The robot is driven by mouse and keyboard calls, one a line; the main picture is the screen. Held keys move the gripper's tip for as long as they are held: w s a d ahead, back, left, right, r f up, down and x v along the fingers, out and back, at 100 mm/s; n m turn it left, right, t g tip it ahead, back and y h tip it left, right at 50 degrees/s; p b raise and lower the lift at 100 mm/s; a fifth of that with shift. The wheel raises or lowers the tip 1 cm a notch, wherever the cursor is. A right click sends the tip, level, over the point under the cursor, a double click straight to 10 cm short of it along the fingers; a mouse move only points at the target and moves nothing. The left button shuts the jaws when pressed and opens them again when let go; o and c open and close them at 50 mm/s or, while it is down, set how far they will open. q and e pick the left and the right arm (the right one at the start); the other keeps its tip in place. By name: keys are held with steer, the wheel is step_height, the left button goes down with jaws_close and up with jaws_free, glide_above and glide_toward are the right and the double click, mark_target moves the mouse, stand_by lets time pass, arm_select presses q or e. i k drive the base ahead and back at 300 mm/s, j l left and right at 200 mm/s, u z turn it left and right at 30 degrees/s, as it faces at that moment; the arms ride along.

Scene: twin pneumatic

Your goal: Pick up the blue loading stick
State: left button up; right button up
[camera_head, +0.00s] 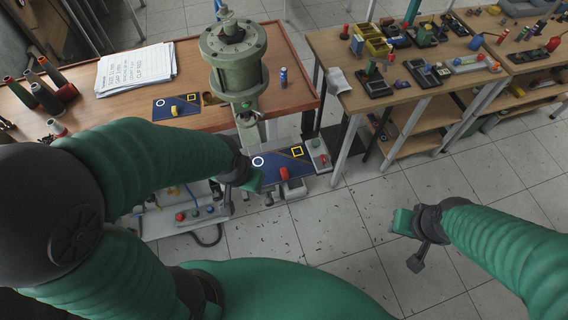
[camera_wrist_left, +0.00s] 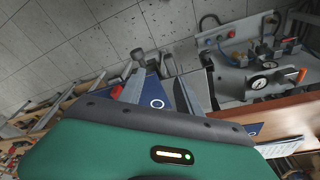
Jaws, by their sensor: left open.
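A small blue cylinder (camera_head: 283,77) stands upright on the wooden table, right of the green press (camera_head: 235,65). I cannot tell whether it is the loading stick; no other blue stick shows clearly. My left gripper (camera_head: 248,184) is open and empty in front of the press, above or beside the dark blue panel (camera_head: 268,172) with a white ring and a yellow square. The panel also shows beyond the gripper in the left wrist view (camera_wrist_left: 172,101). My right gripper (camera_head: 411,243) hangs over the bare floor at the right, far from the table; its finger opening is unclear.
A red part (camera_head: 284,174) sits on the panel. A cluttered workbench (camera_head: 400,95) stands at the right. The tiled floor between is clear.

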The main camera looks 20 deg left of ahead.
mark_target(283, 70)
steer(key=i+l+u, duration=0.1)
steer(key=l, duration=0.3)
steer(key=i+l+u, duration=0.1)
steer(key=l, duration=0.25)
steer(key=i+l+u, duration=0.15)
steer(key=i, duration=0.3)
steer(key=i+l+u, duration=0.2)
steer(key=i+l, duration=0.2)
steer(key=i+j+u, duration=0.1)
steer(key=i, duration=0.35)
